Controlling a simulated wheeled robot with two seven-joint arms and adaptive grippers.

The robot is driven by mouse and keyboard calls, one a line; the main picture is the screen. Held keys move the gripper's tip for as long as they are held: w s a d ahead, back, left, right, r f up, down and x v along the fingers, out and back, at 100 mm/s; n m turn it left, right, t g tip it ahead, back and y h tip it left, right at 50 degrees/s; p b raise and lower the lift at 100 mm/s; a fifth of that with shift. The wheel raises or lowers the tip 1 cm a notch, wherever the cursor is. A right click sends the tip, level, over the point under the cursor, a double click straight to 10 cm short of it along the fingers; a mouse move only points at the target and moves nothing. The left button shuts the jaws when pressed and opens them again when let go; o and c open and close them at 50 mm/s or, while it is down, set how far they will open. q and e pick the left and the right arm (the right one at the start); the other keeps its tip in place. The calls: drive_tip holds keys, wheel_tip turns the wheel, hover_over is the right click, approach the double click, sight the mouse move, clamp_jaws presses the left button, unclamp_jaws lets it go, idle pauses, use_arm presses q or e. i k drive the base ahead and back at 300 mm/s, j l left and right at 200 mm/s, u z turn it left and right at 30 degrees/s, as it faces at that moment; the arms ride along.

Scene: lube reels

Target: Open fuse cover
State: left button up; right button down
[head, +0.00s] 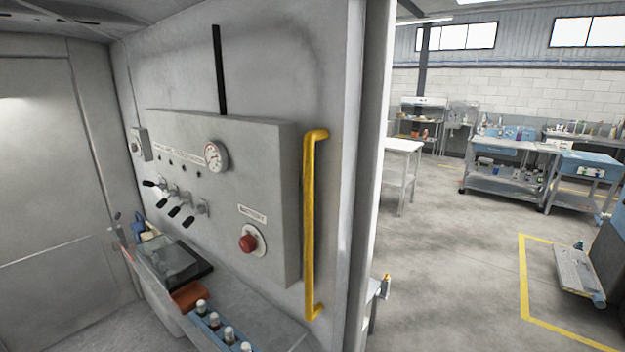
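A grey control panel box (274,165) is mounted on the wall in the head view. It carries a round gauge (216,155), several black-handled levers (181,204) and a red knob (248,243) under a small label. A smaller grey box (139,145) with a dark round knob sits on the wall left of the panel. I cannot tell which part, if any, is the fuse cover. Neither of my grippers is in view.
A yellow vertical handrail (309,225) stands right of the panel. Below it, a grey shelf (262,318) holds a dark tray-like item (178,262), an orange-brown item (190,295) and several bottles (213,320). Beyond the doorway, workbenches (505,180) stand around open floor.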

sight(139, 254)
drive_tip(key=u, duration=1.25)
